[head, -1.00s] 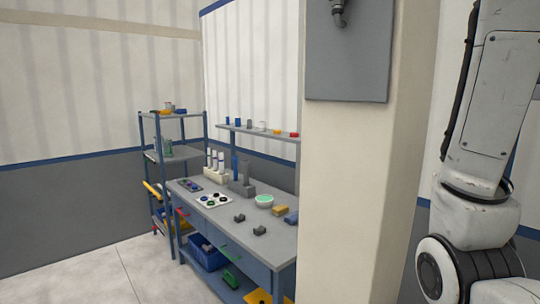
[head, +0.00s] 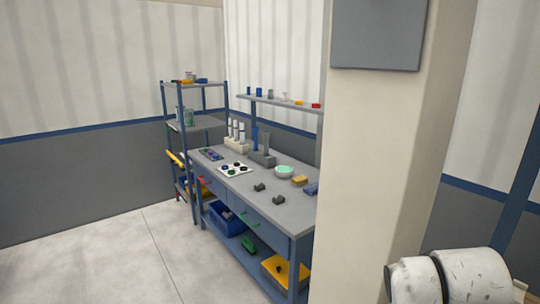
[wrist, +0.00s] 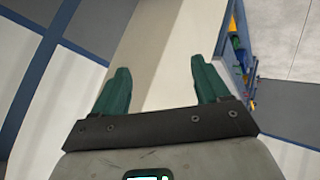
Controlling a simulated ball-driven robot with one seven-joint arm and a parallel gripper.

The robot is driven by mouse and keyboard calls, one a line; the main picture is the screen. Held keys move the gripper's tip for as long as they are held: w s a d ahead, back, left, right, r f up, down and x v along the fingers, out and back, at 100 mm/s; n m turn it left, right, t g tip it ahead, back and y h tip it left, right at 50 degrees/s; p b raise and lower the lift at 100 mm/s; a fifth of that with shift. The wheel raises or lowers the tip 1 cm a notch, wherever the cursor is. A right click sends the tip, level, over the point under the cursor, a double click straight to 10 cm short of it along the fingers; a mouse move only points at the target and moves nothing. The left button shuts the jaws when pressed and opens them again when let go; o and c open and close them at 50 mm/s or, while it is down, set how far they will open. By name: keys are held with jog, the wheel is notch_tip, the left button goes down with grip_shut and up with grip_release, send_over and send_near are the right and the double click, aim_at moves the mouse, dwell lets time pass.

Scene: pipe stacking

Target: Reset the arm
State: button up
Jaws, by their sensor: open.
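My gripper (wrist: 162,90) shows in the wrist view with its two green fingers spread apart. It is open and nothing is between the fingers. Behind the fingers is the cream pillar (wrist: 155,50). In the head view the gripper is out of sight. Only a white, rounded part of my arm (head: 455,278) shows at the lower right, in front of the pillar (head: 372,180).
A workbench (head: 285,212) with trays, a bowl (head: 284,172) and small blocks stands left of the pillar. A shelf rack (head: 197,125) is at its far end. A grey panel (head: 377,35) hangs on the pillar. The floor (head: 110,255) at the left is clear.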

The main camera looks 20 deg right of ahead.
jog(key=s+a+f+g+y, duration=0.1)
jog(key=s+a+f, duration=0.2)
jog(key=s+f, duration=0.2)
jog(key=s+a+f+g+y, duration=0.2)
jog(key=s+a+f, duration=0.2)
jog(key=f, duration=0.8)
jog(key=shift+s+a, duration=0.3)
jog(key=shift+s, duration=0.55)
jog(key=s+a+f+g, duration=0.1)
jog(key=s+a+f, duration=0.1)
jog(key=s, duration=0.3)
jog(key=s+a+f+g+y, duration=0.1)
jog(key=s+f, duration=0.3)
jog(key=s, duration=0.1)
jog(key=s+a+f+g+y, duration=0.1)
jog(key=s+a+f, duration=0.1)
jog(key=s, duration=0.3)
jog(key=shift+a+f+m, duration=0.35)
jog(key=shift+f+m, duration=0.05)
jog(key=shift+f, duration=0.35)
jog(key=shift+c, duration=0.2)
